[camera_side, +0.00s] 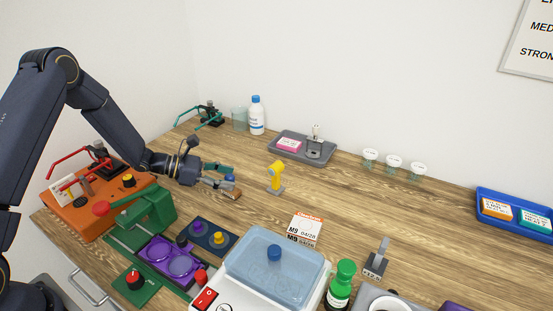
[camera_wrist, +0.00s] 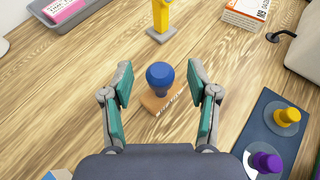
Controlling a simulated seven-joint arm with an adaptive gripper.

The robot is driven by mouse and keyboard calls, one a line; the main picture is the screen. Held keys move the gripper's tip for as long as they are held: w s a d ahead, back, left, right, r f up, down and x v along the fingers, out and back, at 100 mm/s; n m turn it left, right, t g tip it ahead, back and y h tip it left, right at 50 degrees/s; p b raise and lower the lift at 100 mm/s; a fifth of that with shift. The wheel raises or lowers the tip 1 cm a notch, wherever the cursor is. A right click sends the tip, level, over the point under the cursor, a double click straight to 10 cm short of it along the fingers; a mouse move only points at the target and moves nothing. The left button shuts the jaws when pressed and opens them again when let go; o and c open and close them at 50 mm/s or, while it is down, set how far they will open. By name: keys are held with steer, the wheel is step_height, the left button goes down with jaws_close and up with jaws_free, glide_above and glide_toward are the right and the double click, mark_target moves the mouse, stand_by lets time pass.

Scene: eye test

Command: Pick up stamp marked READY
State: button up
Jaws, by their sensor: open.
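A stamp with a round blue knob (camera_wrist: 160,76) and a wooden base (camera_wrist: 163,101) stands upright on the wooden table. The base has lettering on its side, too small to read surely as READY. In the side view, the stamp's wooden base (camera_side: 232,194) shows beneath my fingers. My gripper (camera_wrist: 160,68) is open, with one finger left and one right of the blue knob. There is a gap on both sides and no visible contact. It also shows in the side view (camera_side: 224,177), low over the table.
A yellow device (camera_side: 276,176) stands just beyond the stamp. A dark blue plate (camera_wrist: 265,141) with yellow and purple knobs lies to the right in the wrist view. A grey tray (camera_wrist: 93,14) holds a pink pad. Bare table lies left of the stamp.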

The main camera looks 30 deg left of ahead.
steer(key=shift+w+d+f, duration=0.25)
steer(key=shift+w+d, duration=0.1)
steer(key=shift+d, duration=0.15)
jaws_close()
